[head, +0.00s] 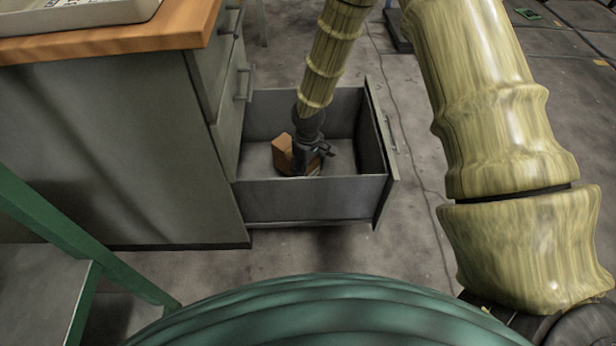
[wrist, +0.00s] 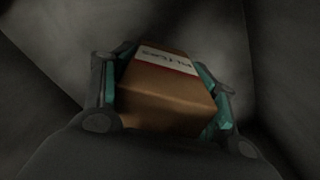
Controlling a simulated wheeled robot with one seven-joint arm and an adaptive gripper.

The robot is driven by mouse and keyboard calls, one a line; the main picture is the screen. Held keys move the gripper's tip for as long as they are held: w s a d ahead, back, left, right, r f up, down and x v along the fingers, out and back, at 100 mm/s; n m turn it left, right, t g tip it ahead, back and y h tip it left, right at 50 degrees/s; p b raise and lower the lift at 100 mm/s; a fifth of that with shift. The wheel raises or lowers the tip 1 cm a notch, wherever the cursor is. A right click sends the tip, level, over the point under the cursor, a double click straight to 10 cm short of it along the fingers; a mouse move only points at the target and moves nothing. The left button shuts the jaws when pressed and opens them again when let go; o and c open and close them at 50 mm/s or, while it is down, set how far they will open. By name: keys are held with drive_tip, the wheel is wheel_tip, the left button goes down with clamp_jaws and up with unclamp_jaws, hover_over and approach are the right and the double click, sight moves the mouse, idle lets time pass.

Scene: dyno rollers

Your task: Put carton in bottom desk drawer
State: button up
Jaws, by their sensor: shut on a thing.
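The carton (head: 282,152) is a small brown box, held inside the open bottom desk drawer (head: 310,201). In the wrist view the carton (wrist: 165,98) has a white label with dark writing and a red edge. My gripper (head: 311,163) reaches down into the drawer and is shut on the carton, with a teal finger pad on each side of it in the wrist view (wrist: 163,95). The gripper hides part of the carton in the head view. I cannot tell whether the carton touches the drawer floor.
The grey desk (head: 110,150) with a wooden top (head: 125,42) stands at the left, its upper drawers (head: 232,85) shut. A white tray (head: 70,18) sits on the desktop. A green-framed piece (head: 60,232) is at lower left. A cable (head: 400,115) runs over the floor right of the drawer.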

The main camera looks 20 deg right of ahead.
wheel_tip(320, 180, down, 3)
drive_tip(key=shift+f+b, duration=0.1)
drive_tip(key=shift+b, duration=0.5)
drive_tip(key=o, duration=1.2)
drive_tip(key=shift+o, duration=0.2)
wheel_tip(320, 180, up, 12)
drive_tip(key=p, duration=0.7)
